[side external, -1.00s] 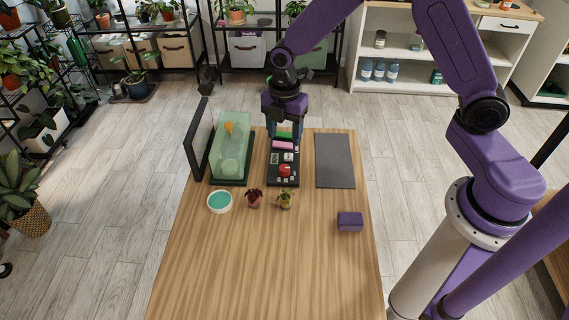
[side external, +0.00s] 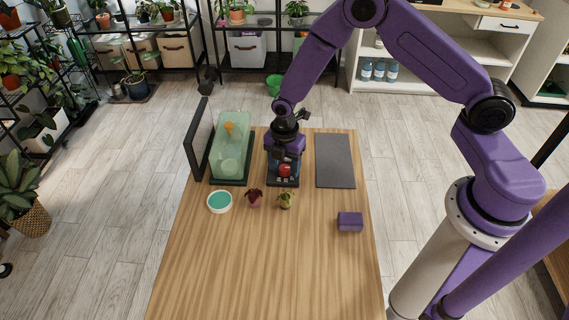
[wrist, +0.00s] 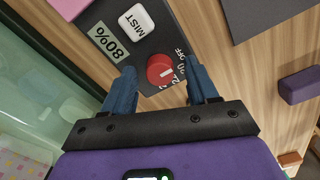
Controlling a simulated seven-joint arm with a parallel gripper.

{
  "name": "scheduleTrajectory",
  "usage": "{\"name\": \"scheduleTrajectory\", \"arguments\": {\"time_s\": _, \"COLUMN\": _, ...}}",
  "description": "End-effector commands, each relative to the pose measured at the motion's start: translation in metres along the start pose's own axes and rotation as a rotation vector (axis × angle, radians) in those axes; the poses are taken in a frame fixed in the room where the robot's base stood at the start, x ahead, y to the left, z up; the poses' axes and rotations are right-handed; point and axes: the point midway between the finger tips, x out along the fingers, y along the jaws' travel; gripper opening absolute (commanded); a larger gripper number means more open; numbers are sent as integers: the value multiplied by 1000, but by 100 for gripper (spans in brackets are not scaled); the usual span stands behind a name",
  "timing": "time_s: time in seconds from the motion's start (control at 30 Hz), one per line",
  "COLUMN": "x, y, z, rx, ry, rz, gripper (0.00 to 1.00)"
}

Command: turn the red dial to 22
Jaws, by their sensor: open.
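The red dial (side external: 285,170) sits on the black control panel (side external: 283,183) on the wooden table. In the wrist view the red dial (wrist: 160,69) has a pale pointer mark, with partly hidden white numbers beside it. A white MIST button (wrist: 136,21) and an 80% display (wrist: 108,41) are on the same panel. My gripper (wrist: 162,84) is open, with its two blue fingers on either side below the dial; I cannot tell whether they touch it. In the side view my gripper (side external: 284,166) hangs over the panel and hides most of it.
A green glass case (side external: 231,150) and a dark upright panel (side external: 197,140) stand left of the control panel. A grey mat (side external: 334,160) lies to the right. Two small plants (side external: 286,200) and a teal-topped dish (side external: 219,202) are in front. A purple block (side external: 350,221) lies front right.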

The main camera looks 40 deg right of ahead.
Motion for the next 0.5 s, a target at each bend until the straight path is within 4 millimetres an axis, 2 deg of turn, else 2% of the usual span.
{"name": "scheduleTrajectory", "arguments": {"time_s": 0.13, "x": 0, "y": 0, "z": 0, "rx": 0, "ry": 0, "rz": 0, "gripper": 58}}
{"name": "scheduleTrajectory", "arguments": {"time_s": 0.17, "x": 0, "y": 0, "z": 0, "rx": 0, "ry": 0, "rz": 0, "gripper": 55}}
{"name": "scheduleTrajectory", "arguments": {"time_s": 0.3, "x": 0, "y": 0, "z": 0, "rx": 0, "ry": 0, "rz": 0, "gripper": 10}}
{"name": "scheduleTrajectory", "arguments": {"time_s": 0.33, "x": 0, "y": 0, "z": 0, "rx": 0, "ry": 0, "rz": 0, "gripper": 3}}
{"name": "scheduleTrajectory", "arguments": {"time_s": 0.5, "x": 0, "y": 0, "z": 0, "rx": 3, "ry": 0, "rz": -1, "gripper": 3}}
